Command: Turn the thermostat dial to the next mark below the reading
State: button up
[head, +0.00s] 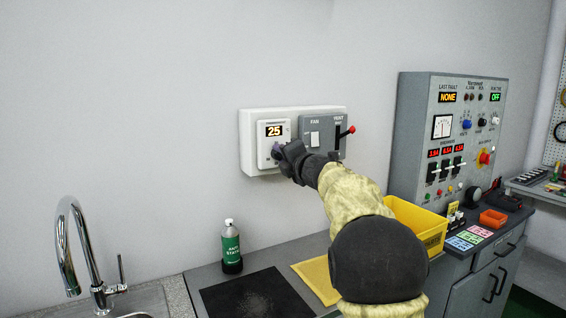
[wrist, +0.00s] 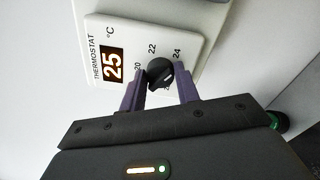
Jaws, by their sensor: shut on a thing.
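The white thermostat (head: 270,132) is on the wall panel, and its display (head: 274,131) reads 25. In the head view my gripper (head: 280,152) hides most of the dial.
The fan switch (head: 314,138) and a red-tipped lever (head: 350,130) sit right of the thermostat on the same panel. Below are a green bottle (head: 231,248), a black mat (head: 258,300), a yellow bin (head: 420,228) and a faucet (head: 75,240). A grey instrument cabinet (head: 417,130) stands right.

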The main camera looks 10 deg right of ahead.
jog(key=shift+a+f+n, duration=0.1)
jog(key=shift+f+n, duration=0.15)
jog(key=shift+n, duration=0.25)
jog(key=o, duration=1)
jog(key=shift+c, duration=0.2)
jog(key=shift+r, duration=0.15)
jog(key=shift+s, duration=0.1)
jog(key=b+v, duration=0.3)
jog(key=v, duration=1.4)
